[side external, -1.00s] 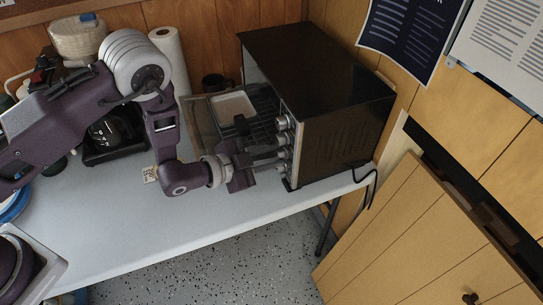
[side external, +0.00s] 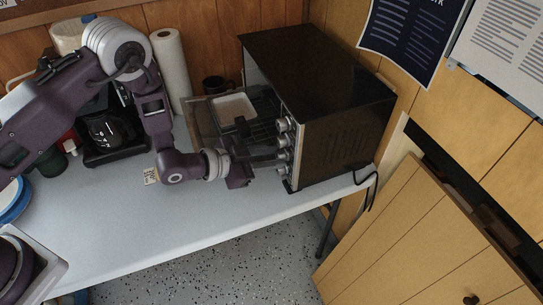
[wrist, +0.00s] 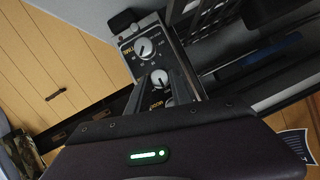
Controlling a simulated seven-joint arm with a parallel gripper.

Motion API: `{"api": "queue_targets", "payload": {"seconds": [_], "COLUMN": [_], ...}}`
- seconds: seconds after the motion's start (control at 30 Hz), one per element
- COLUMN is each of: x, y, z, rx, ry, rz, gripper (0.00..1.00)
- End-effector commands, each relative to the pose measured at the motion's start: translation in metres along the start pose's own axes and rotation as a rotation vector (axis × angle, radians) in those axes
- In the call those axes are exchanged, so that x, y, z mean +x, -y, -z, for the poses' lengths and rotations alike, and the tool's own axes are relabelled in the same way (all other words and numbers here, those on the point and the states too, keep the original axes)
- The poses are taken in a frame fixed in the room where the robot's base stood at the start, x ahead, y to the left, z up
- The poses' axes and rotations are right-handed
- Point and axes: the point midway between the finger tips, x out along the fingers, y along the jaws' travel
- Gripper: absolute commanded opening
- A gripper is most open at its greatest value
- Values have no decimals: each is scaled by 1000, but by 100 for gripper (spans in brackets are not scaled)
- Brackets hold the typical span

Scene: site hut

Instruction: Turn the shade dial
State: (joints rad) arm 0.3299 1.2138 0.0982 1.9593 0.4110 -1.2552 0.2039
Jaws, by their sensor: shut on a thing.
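The dark toaster oven (side external: 335,135) stands at the table's right end, with a column of silver dials on its front edge. My gripper (side external: 274,158) reaches in from the left, its fingers at the dials low in that column. In the wrist view my gripper (wrist: 161,88) is shut on a dial, the shade dial (wrist: 159,77) as far as I can tell; its yellow label is partly hidden by the fingers. Beside it the time dial (wrist: 145,47) is free, with a white scale around it.
The front of the table (side external: 130,235) is clear.

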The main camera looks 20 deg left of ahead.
Motion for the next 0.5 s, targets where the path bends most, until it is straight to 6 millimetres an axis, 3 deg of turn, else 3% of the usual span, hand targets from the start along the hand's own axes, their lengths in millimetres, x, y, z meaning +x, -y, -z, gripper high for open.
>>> {"api": "queue_targets", "payload": {"seconds": [0.07, 0.1, 0.4, 0.5], "x": [0, 0, -1, -13], "y": [0, 0, 0, 0], "z": [0, 0, 0, -1], "rx": [1, 1, 1, 0], "ry": [-1, -1, 0, 3], "rz": [1, 1, 1, 0], "gripper": [0, 34, 35, 35]}}
